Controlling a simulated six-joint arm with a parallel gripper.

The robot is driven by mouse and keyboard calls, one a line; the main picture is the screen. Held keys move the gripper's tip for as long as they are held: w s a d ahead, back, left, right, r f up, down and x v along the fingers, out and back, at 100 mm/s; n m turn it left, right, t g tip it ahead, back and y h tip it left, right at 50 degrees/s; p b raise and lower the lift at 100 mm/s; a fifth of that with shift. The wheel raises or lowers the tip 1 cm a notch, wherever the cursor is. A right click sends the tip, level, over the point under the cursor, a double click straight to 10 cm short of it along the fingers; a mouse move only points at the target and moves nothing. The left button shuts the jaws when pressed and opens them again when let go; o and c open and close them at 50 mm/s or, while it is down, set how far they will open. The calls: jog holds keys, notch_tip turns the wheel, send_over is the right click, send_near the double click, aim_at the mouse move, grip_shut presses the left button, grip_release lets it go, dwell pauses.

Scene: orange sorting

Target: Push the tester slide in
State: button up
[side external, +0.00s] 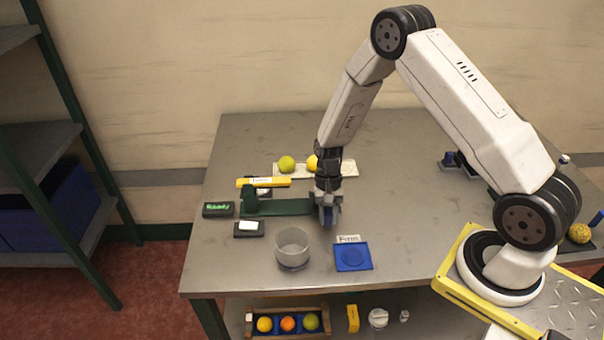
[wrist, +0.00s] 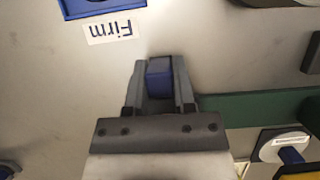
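The tester stands at the left of the table, with a green upright block (side external: 250,198) and a flat green slide (side external: 282,207) running right from it toward my gripper (side external: 328,218). A yellow labelled bar (side external: 263,182) lies across its top. The slide also shows in the wrist view (wrist: 245,107), reaching to the right side of my gripper (wrist: 160,85). The fingers are shut on a blue block (wrist: 159,79), which looks like the slide's handle. Its join to the slide is hidden behind the gripper. A small display (side external: 218,209) beside the tester reads "Ready".
A clear cup (side external: 293,247) and a blue square tray (side external: 352,258) labelled "Firm" stand in front of my gripper. A black pad with a white top (side external: 249,228) is near the tester. A green fruit (side external: 287,164) and a yellow one (side external: 312,163) lie behind. The table's middle right is clear.

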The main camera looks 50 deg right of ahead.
grip_shut()
dwell(1.1)
